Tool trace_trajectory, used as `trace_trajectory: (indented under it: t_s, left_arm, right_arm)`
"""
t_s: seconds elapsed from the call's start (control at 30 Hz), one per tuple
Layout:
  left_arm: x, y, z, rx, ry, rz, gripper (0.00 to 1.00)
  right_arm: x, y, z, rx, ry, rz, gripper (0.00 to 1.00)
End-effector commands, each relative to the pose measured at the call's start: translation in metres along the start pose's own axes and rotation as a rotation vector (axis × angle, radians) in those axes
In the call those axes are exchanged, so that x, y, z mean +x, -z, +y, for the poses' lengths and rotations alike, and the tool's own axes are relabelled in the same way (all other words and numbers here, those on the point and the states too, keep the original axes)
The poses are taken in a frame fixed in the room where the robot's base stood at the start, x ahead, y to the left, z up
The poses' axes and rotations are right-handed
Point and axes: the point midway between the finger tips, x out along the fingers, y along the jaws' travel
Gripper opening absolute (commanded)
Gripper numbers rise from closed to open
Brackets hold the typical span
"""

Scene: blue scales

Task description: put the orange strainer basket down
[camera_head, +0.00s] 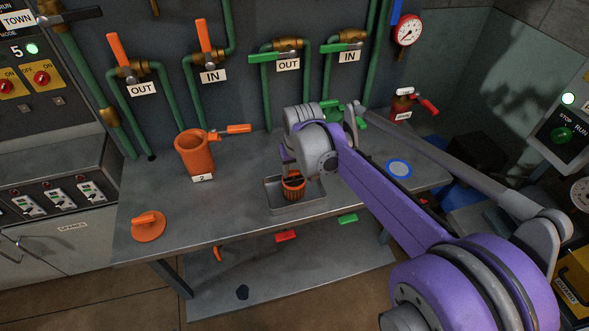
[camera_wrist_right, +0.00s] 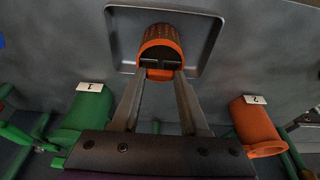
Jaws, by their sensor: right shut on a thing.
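The orange strainer basket (camera_head: 293,190) is small and ribbed, and stands roughly upright within the outline of a shallow grey tray (camera_head: 273,206) on the bench. It also shows in the right wrist view (camera_wrist_right: 160,42), over the bare tray (camera_wrist_right: 121,36). My right gripper (camera_head: 291,177) comes down from above and is shut on the basket's near rim; its two fingers (camera_wrist_right: 159,74) meet there in the wrist view. I cannot tell whether the basket's bottom touches the tray. My left gripper is not in view.
An orange canister (camera_head: 195,155) labelled 2 stands left of the tray, with an orange lid (camera_head: 148,226) near the front left edge. A green canister (camera_wrist_right: 88,112) labelled 1 is behind my arm. A blue-rimmed disc (camera_head: 398,168) lies at right. Valves and pipes line the wall.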

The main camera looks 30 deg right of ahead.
Motion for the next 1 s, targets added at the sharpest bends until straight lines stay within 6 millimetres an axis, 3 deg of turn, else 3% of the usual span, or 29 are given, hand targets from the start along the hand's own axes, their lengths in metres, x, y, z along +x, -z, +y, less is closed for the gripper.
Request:
trace_trajectory:
  t_s: [0.27,0.3,0.43,0.77,0.87,1.0]
  left_arm:
    - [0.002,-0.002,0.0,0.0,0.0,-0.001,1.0]
    - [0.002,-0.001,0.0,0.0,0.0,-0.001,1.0]
    - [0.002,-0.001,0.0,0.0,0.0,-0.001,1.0]
    - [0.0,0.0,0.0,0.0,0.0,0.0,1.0]
    - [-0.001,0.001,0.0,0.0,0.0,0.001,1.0]
    - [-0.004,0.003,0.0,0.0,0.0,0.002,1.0]
  right_arm:
    - [0.004,-0.001,0.0,0.0,0.0,0.0,0.0]
    - [0.003,-0.001,0.0,0.0,0.0,0.0,0.49]
    - [0.003,-0.001,0.0,0.0,0.0,0.0,0.73]
    - [0.0,0.0,0.0,0.0,0.0,0.0,0.74]
    - [-0.008,0.0,0.0,0.0,0.0,0.0,0.74]
    - [-0.034,0.0,0.0,0.0,0.0,0.0,0.74]
